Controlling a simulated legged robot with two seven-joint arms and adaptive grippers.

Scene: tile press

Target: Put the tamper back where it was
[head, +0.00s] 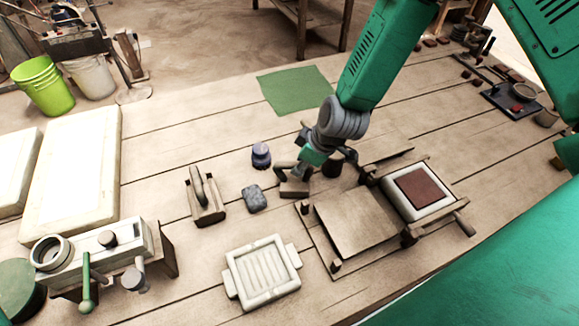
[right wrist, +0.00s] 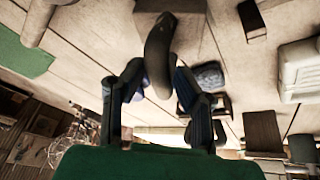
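The tamper (head: 293,187), a wooden block with a dark upright handle, is below my right gripper (head: 308,165) in the head view. In the right wrist view its dark curved handle (right wrist: 159,55) stands between the two fingers of my right gripper (right wrist: 154,66), which close in on its sides. The wooden press (head: 357,222) lies just right of the tamper, with a white mould (head: 443,204) holding dark red clay (head: 418,187). My left gripper is not in view.
A grey block (head: 254,198), a purple jar (head: 261,155) and a wooden tool with a handle (head: 206,211) stand left of the tamper. A dark cup (head: 332,166) is close on its right. A ribbed pale tray (head: 262,272) lies in front. A green mat (head: 295,89) lies behind.

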